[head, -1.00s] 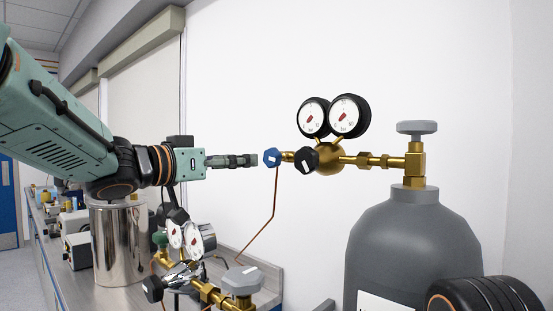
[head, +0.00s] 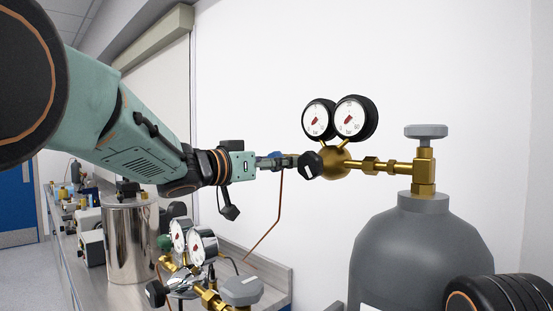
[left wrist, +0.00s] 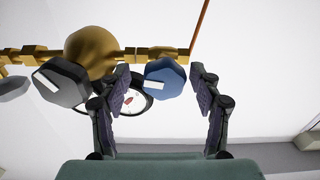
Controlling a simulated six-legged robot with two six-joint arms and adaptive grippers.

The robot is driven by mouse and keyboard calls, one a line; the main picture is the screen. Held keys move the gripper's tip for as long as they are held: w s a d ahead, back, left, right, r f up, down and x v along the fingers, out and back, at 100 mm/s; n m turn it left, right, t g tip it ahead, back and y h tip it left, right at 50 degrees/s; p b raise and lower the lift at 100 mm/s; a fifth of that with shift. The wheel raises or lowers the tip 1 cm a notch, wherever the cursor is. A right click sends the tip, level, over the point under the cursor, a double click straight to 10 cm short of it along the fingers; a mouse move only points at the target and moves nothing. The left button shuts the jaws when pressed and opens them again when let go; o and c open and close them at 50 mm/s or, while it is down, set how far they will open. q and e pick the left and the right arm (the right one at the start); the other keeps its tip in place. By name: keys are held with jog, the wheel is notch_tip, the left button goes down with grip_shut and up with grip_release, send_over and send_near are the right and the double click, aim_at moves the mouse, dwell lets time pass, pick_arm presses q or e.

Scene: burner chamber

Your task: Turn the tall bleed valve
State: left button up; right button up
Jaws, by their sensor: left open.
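The tall grey cylinder (head: 415,250) carries a brass regulator (head: 335,160) with two gauges. A blue knob (left wrist: 165,79) and a black knob (left wrist: 62,81) sit on the regulator. In the head view the black knob (head: 311,165) shows plainly, and only a sliver of the blue knob (head: 275,154) shows behind my fingers. My left gripper (head: 286,161) reaches in from the left. In the left wrist view my left gripper (left wrist: 161,72) is open, with the blue knob between its fingers, nearer the left one. Contact cannot be told. My right gripper is out of view.
A grey handwheel valve (head: 426,131) tops the cylinder. A thin copper tube (head: 270,232) runs down from the blue knob. A shorter regulator with gauges (head: 203,247) stands below my left arm, beside a shiny metal vessel (head: 128,240) on the bench. A white wall is behind.

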pick_arm(q)
jog(key=shift+w+d+f, duration=0.1)
jog(key=shift+w+d, duration=0.05)
jog(key=shift+w, duration=0.05)
jog(key=shift+s+a, duration=0.15)
jog(key=shift+a, duration=0.45)
jog(key=shift+c, duration=0.3)
jog(key=shift+s+a, duration=0.1)
jog(key=shift+s, duration=0.05)
jog(key=shift+c, duration=1.6)
jog(key=shift+d, duration=0.5)
jog(key=shift+c, duration=1.4)
jog(key=shift+w+a, duration=0.15)
jog(key=shift+w, duration=0.1)
jog(key=c, duration=0.3)
jog(key=shift+c, duration=1)
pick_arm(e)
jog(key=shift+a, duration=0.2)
